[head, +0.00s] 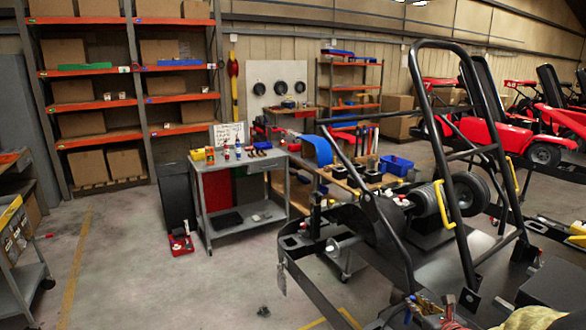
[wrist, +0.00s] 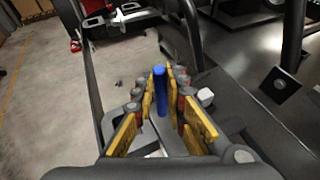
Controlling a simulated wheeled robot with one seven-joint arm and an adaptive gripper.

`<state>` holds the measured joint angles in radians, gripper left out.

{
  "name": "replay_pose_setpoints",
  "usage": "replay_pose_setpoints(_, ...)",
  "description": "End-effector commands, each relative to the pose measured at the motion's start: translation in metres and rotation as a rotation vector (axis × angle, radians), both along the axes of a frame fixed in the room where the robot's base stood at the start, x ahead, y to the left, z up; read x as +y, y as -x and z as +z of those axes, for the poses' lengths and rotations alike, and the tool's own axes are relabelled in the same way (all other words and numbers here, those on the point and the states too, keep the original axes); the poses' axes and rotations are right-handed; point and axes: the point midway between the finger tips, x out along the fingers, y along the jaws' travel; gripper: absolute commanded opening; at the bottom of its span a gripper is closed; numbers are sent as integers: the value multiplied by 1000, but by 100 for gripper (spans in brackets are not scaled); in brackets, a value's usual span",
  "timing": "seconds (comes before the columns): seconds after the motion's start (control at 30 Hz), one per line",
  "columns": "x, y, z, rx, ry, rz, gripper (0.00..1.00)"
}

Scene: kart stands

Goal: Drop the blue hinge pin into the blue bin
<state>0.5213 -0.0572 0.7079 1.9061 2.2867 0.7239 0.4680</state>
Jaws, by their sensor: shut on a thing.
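The blue hinge pin (wrist: 159,92) stands upright between the yellow-padded fingers of my gripper (wrist: 162,84) in the wrist view. The gripper is shut on it. The blue bin (head: 396,166) sits on the workbench behind the kart frame in the head view, well beyond and apart from my gripper. Its inside is too small to make out.
A black kart frame (head: 463,190) with tall bars stands between my gripper and the bench. Small black containers (head: 357,176) are beside the bin. A grey cart (head: 240,190) with bottles stands to the left. Floor at the left (head: 130,260) is largely clear.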

Motion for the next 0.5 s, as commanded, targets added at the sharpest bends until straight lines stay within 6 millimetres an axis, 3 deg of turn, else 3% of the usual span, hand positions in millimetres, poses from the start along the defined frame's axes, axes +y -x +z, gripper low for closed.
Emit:
replay_pose_setpoints(0.03,32,4,-6,-1,-1,27,0)
replay_pose_setpoints(0.2,112,18,-18,-3,1,110,0)
replay_pose_setpoints(0.33,159,21,-14,-6,2,186,0)
replay_pose_setpoints(0.5,190,19,-5,-3,0,238,0)
